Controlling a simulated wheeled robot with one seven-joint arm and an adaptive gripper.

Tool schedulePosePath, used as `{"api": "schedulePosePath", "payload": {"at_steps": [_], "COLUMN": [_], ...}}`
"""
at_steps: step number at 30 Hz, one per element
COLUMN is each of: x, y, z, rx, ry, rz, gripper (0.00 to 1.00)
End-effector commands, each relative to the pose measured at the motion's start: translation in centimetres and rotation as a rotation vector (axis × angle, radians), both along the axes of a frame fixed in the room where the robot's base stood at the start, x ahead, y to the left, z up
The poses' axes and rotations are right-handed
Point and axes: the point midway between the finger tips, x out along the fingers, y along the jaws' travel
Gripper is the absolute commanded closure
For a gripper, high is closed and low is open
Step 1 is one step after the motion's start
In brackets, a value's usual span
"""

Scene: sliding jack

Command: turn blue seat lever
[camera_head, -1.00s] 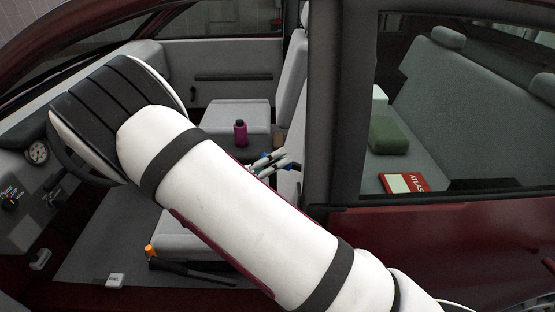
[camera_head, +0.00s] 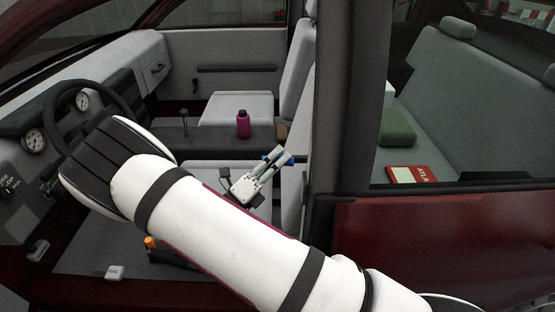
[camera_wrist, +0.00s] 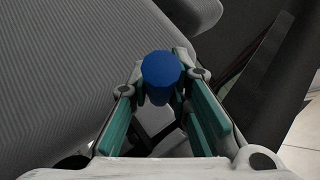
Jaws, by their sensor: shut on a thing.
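The blue seat lever (camera_wrist: 161,78) shows its round blue end in the wrist view, between my fingertips. My gripper (camera_wrist: 162,82) is shut on it, one finger on each side. The lever's shaft below the blue end is mostly hidden. In the head view my gripper (camera_head: 276,158) is beside the front seat's backrest, above the seat cushion (camera_head: 205,176). Small blue patches show at its fingertips there. My arm hides much of the seat's near side.
The steering wheel (camera_head: 68,95) is at the left, close to my arm's elbow. A purple bottle (camera_head: 243,124) stands between the seats. An orange-topped lever (camera_head: 150,243) is low by the seat. The dark door pillar (camera_head: 340,110) is to the right. A red atlas (camera_head: 412,174) lies on the rear seat.

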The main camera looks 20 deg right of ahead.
Motion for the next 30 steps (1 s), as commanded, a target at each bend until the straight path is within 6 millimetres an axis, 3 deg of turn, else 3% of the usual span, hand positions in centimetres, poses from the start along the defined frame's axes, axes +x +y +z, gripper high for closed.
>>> {"api": "schedulePosePath", "payload": {"at_steps": [6, 7, 9, 10, 22, 30], "x": [0.0, 0.0, 0.0, 0.0, -0.2, -1.8], "y": [0.1, 0.1, 0.1, 0.1, 0.5, 4.5], "z": [-0.3, -0.3, -0.3, -0.3, -0.4, -2.3], "rx": [0.005, 0.005, 0.006, 0.006, 0.003, 0.005], "ry": [0.007, 0.007, 0.007, 0.007, 0.003, 0.004], "rz": [0.004, 0.004, 0.003, 0.003, 0.002, 0.005], "gripper": [1.0, 0.8, 0.64, 0.61, 0.61, 0.61]}}
